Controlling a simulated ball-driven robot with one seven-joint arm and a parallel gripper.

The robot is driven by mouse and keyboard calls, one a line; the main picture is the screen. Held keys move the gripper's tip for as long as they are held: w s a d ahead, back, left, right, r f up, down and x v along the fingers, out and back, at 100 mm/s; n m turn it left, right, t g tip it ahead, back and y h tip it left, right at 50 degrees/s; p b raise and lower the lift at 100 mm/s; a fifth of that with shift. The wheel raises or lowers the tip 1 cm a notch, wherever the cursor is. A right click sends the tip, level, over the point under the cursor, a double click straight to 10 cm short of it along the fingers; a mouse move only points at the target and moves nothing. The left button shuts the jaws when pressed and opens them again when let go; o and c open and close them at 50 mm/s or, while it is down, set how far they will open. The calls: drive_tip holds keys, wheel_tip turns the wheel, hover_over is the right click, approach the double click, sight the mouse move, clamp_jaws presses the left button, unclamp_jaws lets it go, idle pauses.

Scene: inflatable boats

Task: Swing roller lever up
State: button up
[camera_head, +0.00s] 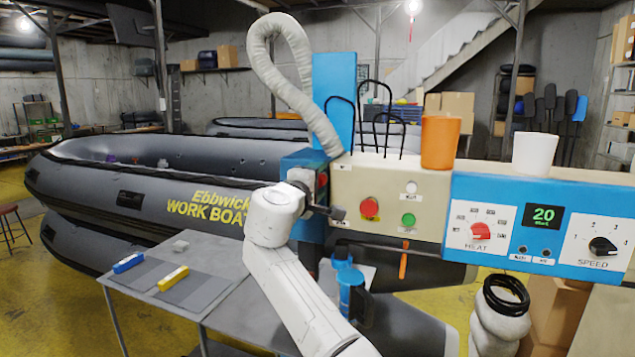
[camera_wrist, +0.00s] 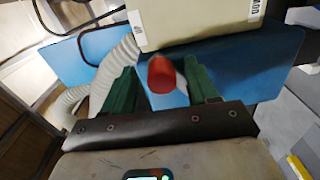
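A red cylindrical knob (camera_wrist: 161,75) shows in the wrist view in front of a blue panel; it looks like the grip of the roller lever. In the head view a red knob (camera_head: 322,180) shows at the blue housing (camera_head: 303,163), left of the cream control box; its arm and pivot cannot be made out. My gripper (camera_wrist: 162,88) has its two green fingers apart, one on each side of the red knob, with visible gaps. Whether the knob lies fully between the fingertips in depth is unclear. In the head view my gripper (camera_head: 312,205) is beside the blue housing, mostly hidden by my white wrist.
The cream box has a red button (camera_head: 369,207) and a green button (camera_head: 408,220). A blue panel (camera_head: 545,185) with dials is right. An orange cup (camera_head: 440,142) and white cup (camera_head: 534,153) stand on top. A hose (camera_head: 300,70) arches above. A grey table (camera_head: 190,275) stands left.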

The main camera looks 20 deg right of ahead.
drive_tip(key=shift+s+a, duration=0.1)
drive_tip(key=shift+a, duration=0.05)
drive_tip(key=b+v, duration=0.2)
drive_tip(key=v, duration=0.8)
drive_tip(key=shift+s+b, duration=0.25)
drive_tip(key=shift+b, duration=0.15)
drive_tip(key=shift+a, duration=0.1)
